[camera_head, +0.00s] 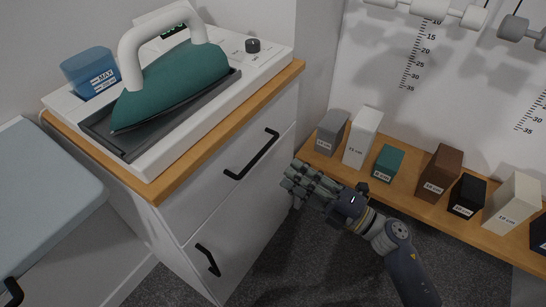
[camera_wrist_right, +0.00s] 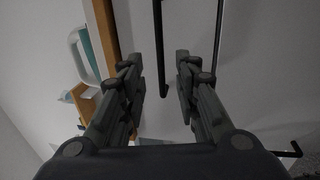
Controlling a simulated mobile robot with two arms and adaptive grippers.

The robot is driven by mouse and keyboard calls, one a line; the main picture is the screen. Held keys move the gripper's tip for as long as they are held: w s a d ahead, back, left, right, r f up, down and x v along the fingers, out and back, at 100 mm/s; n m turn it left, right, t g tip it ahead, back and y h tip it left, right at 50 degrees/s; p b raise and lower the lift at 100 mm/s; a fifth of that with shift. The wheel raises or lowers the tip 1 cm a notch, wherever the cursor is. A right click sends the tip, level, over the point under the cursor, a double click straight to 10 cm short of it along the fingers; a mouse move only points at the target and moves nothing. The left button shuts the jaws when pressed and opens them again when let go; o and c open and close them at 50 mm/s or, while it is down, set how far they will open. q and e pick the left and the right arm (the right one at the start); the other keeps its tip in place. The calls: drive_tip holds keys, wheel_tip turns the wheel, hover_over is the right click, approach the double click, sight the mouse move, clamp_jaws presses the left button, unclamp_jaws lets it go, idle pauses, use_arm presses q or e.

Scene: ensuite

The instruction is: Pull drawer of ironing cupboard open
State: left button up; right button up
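The ironing cupboard (camera_head: 215,190) is white with a wooden top edge and stands left of centre in the head view. Its upper drawer front (camera_head: 215,182) looks flush and carries a slanted black bar handle (camera_head: 252,155). My right gripper (camera_head: 288,183) is just right of that handle, apart from it in the head view. In the right wrist view the right gripper (camera_wrist_right: 158,75) is open, with a black handle (camera_wrist_right: 161,50) showing between and beyond its fingers. I cannot tell the exact gap or any contact. My left gripper is not in view.
A green iron (camera_head: 175,85) and a blue water tank (camera_head: 90,73) are on the cupboard top. A lower black handle (camera_head: 208,258) is below the drawer. A low wooden shelf (camera_head: 400,200) with several labelled blocks is at right. Grey carpet (camera_head: 290,270) lies between.

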sight(261, 152)
drive_tip(key=x, duration=1)
drive_tip(key=shift+w, duration=0.1)
clamp_jaws()
